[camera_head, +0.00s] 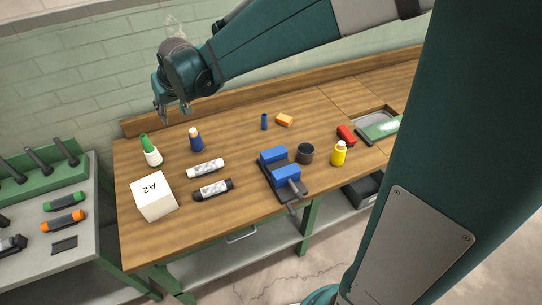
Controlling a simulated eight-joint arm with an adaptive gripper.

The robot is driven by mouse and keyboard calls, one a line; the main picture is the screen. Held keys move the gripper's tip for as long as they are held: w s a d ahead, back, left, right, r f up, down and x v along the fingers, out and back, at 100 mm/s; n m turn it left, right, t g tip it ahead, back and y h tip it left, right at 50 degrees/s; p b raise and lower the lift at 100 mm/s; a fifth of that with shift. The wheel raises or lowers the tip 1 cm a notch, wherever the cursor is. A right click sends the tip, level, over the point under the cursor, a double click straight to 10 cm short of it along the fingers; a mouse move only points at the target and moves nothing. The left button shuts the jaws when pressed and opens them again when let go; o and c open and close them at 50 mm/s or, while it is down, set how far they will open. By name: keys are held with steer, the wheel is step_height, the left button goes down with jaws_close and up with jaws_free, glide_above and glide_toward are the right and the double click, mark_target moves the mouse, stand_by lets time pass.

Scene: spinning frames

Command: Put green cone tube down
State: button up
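The green cone tube (152,157), white with a green conical top, stands on the wooden workbench (233,222) near its left back corner. It looks upright; its lean matches the slant of the view. My gripper (174,117) hangs above the back left part of the bench, fingers pointing down. Its fingers are spread apart with nothing visible between them. In the picture it is above and slightly right of the tube, apart from it.
A white A2 box (154,196) sits in front. A blue vise (284,175) stands mid-bench. A side table (85,245) is left.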

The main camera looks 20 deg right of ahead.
steer(key=s+d+r+m+h, duration=0.1)
steer(key=s+d+r, duration=0.2)
steer(key=s+d, duration=0.45)
steer(key=s+d+r, duration=0.3)
steer(key=s+d, duration=0.2)
steer(key=s, duration=0.5)
steer(key=s+d+f, duration=0.1)
steer(key=s+d, duration=0.1)
steer(key=s, duration=0.3)
steer(key=s+d+f, duration=0.1)
steer(key=s+d, duration=0.2)
steer(key=s, duration=0.3)
steer(key=s+d+f+m+t+h, duration=0.1)
steer(key=s+d, duration=0.1)
steer(key=s, duration=0.4)
steer(key=shift+d+f, duration=0.2)
steer(key=shift+d, duration=0.05)
